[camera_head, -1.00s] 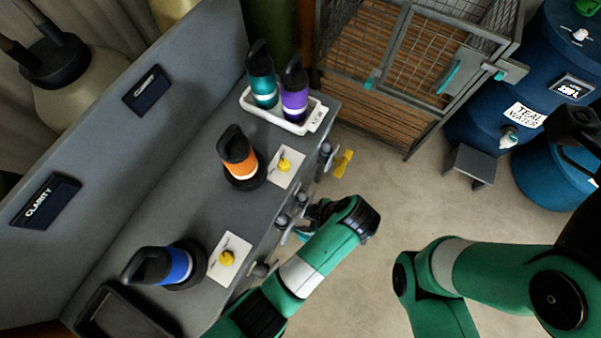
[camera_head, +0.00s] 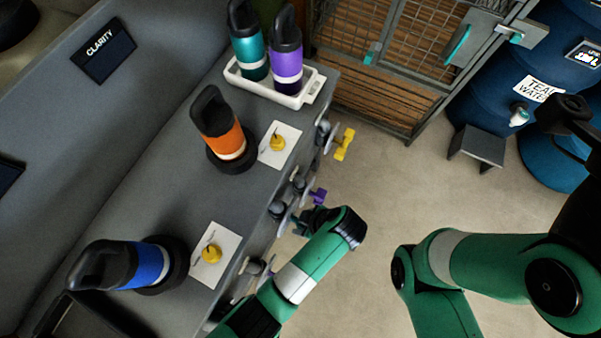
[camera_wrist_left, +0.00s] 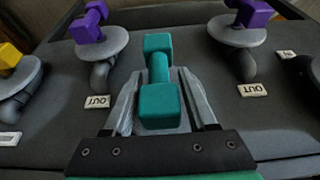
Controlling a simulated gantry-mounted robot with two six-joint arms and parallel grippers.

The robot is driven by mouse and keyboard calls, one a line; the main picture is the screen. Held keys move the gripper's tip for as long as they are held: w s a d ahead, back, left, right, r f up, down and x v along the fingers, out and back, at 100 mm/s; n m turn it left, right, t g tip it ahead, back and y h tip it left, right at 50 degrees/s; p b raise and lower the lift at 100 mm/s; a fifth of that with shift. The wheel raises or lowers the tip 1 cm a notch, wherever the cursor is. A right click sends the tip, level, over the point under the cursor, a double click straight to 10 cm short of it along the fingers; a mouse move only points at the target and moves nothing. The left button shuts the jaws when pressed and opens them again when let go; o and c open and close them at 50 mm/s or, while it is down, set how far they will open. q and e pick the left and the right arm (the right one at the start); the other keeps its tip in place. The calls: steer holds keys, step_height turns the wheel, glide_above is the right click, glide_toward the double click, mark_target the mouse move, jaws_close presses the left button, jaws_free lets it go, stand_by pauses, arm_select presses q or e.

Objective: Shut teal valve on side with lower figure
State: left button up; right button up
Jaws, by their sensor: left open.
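The teal valve handle (camera_wrist_left: 159,78) is in the left wrist view, a bar with block ends pointing up and down the picture. My left gripper (camera_wrist_left: 157,88) is open, with one finger on either side of the handle; I cannot tell whether they touch it. In the head view this gripper (camera_head: 297,222) is at the bench's front face, mostly hidden by my wrist. Two dark panels are on the bench's back wall; one reads CLARITY (camera_head: 103,50), and the other (camera_head: 8,175) is cut off. I can read no figure on either. My right gripper is not in view.
Purple handles (camera_wrist_left: 88,25) (camera_wrist_left: 254,13) flank the teal one, with a yellow handle (camera_wrist_left: 10,56) at left. Blue (camera_head: 150,263) and orange (camera_head: 222,137) bottles stand on the bench. A tray (camera_head: 300,95) holds teal and purple bottles. Open floor lies right of the bench.

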arm_select(q)
steer(key=shift+x, duration=0.8)
